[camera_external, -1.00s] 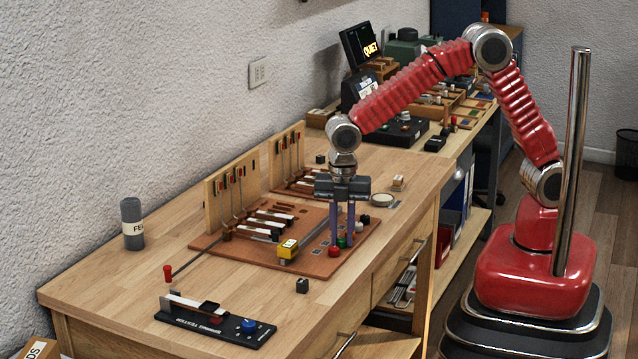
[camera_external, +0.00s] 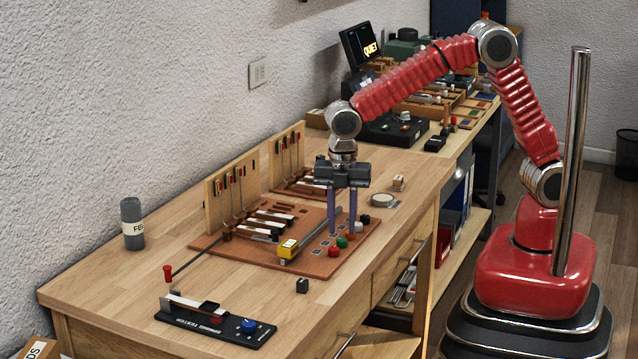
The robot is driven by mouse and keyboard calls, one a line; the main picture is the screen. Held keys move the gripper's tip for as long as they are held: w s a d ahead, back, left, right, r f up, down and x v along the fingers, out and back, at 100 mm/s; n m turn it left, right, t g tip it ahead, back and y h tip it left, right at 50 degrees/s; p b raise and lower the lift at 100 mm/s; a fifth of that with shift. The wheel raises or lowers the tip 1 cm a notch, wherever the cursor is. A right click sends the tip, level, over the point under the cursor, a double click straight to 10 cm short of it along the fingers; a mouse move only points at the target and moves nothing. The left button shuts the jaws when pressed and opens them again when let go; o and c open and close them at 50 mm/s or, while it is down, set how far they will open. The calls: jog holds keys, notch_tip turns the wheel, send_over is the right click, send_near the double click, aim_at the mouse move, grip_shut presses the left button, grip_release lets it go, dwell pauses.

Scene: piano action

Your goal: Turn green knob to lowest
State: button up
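The green knob (camera_external: 342,242) sits on the reddish-brown board on the wooden bench, in a row with a red knob (camera_external: 334,252) in front of it. My gripper (camera_external: 342,231) points straight down above and slightly behind the green knob, with its two purple fingers apart and nothing visible between them. The fingertips appear raised clear of the green knob, though the exact gap is hard to judge. The setting of the green knob is too small to read.
The board (camera_external: 322,268) also carries a yellow block (camera_external: 288,248) on a grey bar and a black knob (camera_external: 365,219). A tester with a blue knob (camera_external: 248,326) lies at the front.

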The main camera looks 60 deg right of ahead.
aim_at(342, 239)
notch_tip(342, 239, up, 10)
jog(key=shift+r, duration=0.25)
dwell(0.6)
